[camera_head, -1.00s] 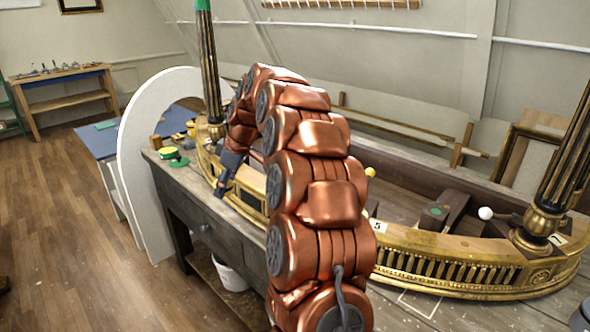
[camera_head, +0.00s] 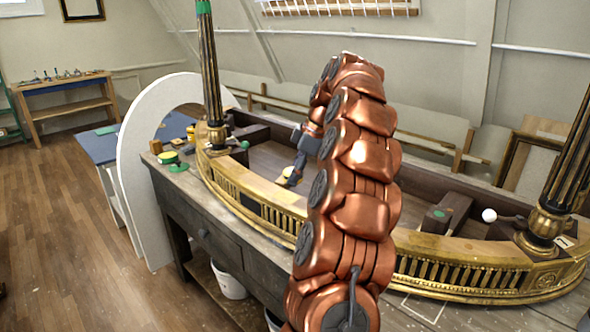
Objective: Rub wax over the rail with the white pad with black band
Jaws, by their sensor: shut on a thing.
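The curved gilt rail (camera_head: 460,248) runs along the bench front, with a pierced gold band on its face. My gripper (camera_head: 290,180) is small and dark, beyond the left stretch of the rail, over or near its inner side. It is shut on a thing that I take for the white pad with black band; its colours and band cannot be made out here. I cannot tell whether it touches the rail. A yellow thing shows right beside the fingers. An open tin with yellow contents (camera_head: 168,158) stands on the bench's left end. My copper arm hides the rail's middle.
Black and gilt columns rise at the rail's left end (camera_head: 209,70) and right end (camera_head: 570,165). A white-knobbed handle (camera_head: 489,215) and a dark block with a green top (camera_head: 443,214) stand inside the rail. A white arched panel (camera_head: 137,150) stands left of the bench.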

